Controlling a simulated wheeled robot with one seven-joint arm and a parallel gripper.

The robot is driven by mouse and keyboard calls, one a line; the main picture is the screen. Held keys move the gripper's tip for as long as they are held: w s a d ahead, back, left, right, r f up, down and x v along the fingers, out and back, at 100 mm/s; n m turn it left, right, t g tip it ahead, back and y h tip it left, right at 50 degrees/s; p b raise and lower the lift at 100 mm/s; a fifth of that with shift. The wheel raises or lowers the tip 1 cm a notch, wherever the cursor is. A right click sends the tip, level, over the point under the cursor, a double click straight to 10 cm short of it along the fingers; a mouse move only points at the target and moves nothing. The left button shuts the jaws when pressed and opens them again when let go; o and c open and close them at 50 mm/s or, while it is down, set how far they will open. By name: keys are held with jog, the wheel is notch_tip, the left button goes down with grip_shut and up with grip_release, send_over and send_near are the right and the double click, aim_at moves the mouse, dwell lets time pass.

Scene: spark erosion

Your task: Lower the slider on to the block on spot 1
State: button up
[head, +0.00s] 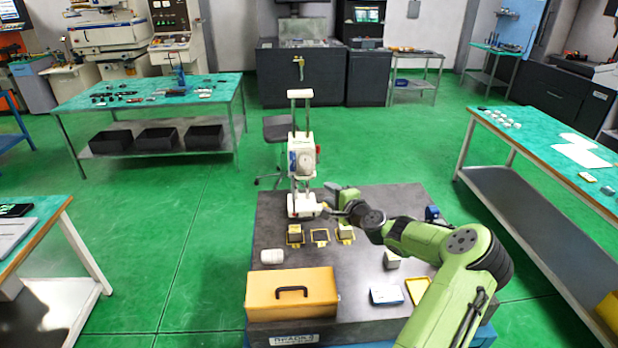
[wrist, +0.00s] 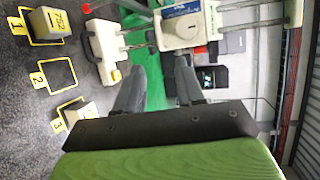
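The white slider (head: 303,155), with a round dial on its face, sits partway up two upright posts on a white base (head: 302,205). In the wrist view the slider (wrist: 187,22) appears sideways, at the top beyond the fingers. A block marked 752 (wrist: 44,25) sits on yellow-framed spot 1 (wrist: 17,26), also seen in the head view (head: 295,231). The slider is well above this block's height. My gripper (wrist: 162,65) is open and empty, its two grey fingers apart and short of the slider. In the head view my gripper (head: 328,200) is low, right of the base.
Spot 2 (wrist: 54,74) is empty; spot 3 holds another block (wrist: 75,110). The dark table also carries a yellow box with handle (head: 291,294), a white roll-like object (head: 271,256), a grey block (head: 391,260) and a yellow tray (head: 417,290).

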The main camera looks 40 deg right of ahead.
aim_at(307, 178)
jog(key=p+x, duration=0.1)
jog(key=x, duration=1.3)
jog(key=shift+f, duration=0.15)
grip_shut()
